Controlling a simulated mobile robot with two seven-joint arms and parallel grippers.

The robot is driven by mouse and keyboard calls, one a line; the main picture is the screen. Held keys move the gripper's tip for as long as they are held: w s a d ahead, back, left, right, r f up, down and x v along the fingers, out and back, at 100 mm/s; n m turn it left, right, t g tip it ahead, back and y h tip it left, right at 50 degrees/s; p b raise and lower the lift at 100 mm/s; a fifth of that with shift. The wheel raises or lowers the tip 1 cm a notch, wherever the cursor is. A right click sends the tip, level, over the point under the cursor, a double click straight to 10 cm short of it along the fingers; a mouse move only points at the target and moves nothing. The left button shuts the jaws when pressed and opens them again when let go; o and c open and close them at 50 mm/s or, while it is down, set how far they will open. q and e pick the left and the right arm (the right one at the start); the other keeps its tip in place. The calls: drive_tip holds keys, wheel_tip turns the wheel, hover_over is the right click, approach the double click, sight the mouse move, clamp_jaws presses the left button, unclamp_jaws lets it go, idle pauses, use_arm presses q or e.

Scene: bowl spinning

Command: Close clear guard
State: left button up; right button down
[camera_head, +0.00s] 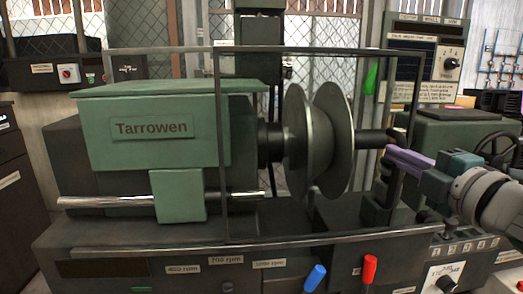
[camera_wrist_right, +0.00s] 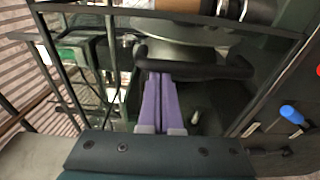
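The clear guard (camera_head: 222,150) is a see-through panel in a thin dark frame, standing in front of the grey spinning bowl discs (camera_head: 333,140). Its right post is close to my right gripper (camera_head: 390,152). In the wrist view, the gripper's two purple fingers (camera_wrist_right: 160,76) lie side by side with almost no gap, so it looks shut. Their tips meet or nearly meet a dark bar-shaped handle (camera_wrist_right: 210,69) that runs across them. I see nothing held between them, and contact is hard to tell. My left gripper is not in view.
The green Tarrowen headstock (camera_head: 150,130) fills the left of the machine. A blue lever (camera_head: 315,277) and a red lever (camera_head: 369,268) stand at the front. A control panel (camera_head: 443,278) lies below my right arm. A handwheel (camera_head: 497,148) is behind it.

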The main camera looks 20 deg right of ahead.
drive_tip(key=s+d+b, duration=0.2)
drive_tip(key=s+d, duration=0.2)
drive_tip(key=d, duration=0.8)
drive_tip(key=shift+d, duration=0.25)
drive_tip(key=shift+f, duration=0.1)
